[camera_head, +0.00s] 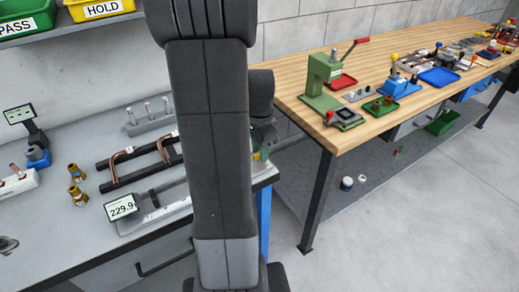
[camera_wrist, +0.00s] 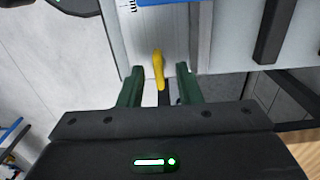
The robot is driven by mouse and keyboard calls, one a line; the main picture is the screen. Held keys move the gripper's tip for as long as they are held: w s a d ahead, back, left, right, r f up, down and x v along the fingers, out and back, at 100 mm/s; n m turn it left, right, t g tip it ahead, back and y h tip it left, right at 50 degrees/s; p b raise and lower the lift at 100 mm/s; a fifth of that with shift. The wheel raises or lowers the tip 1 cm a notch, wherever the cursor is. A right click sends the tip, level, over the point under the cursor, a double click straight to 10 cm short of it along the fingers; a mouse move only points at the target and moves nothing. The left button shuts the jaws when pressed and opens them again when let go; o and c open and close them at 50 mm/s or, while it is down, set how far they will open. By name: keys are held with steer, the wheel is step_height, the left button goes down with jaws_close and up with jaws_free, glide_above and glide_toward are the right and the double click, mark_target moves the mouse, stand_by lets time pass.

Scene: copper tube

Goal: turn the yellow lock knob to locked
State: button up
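The yellow lock knob (camera_wrist: 158,66) shows in the wrist view as a narrow upright lever in front of a pale grey surface. My gripper (camera_wrist: 161,74) has its two green fingers apart, one on each side of the knob. A gap shows between the knob and each finger, so the gripper is open and not holding it. How deep the knob sits between the fingertips is hard to tell. In the head view my arm covers most of this area, and only a small yellow patch (camera_head: 257,156) shows at the bench's right end.
The grey bench holds a measuring device reading 229.9 (camera_head: 121,207), copper tubes on a dark rack (camera_head: 135,160) and brass fittings (camera_head: 76,182). A wooden table (camera_head: 290,85) with a green press (camera_head: 322,80) stands to the right. Floor shows between bench and table.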

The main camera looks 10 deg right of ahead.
step_height(320, 180, up, 14)
stand_by(0.7)
steer(key=shift+f, duration=0.15)
step_height(320, 180, down, 14)
steer(key=shift+r, duration=0.1)
stand_by(0.5)
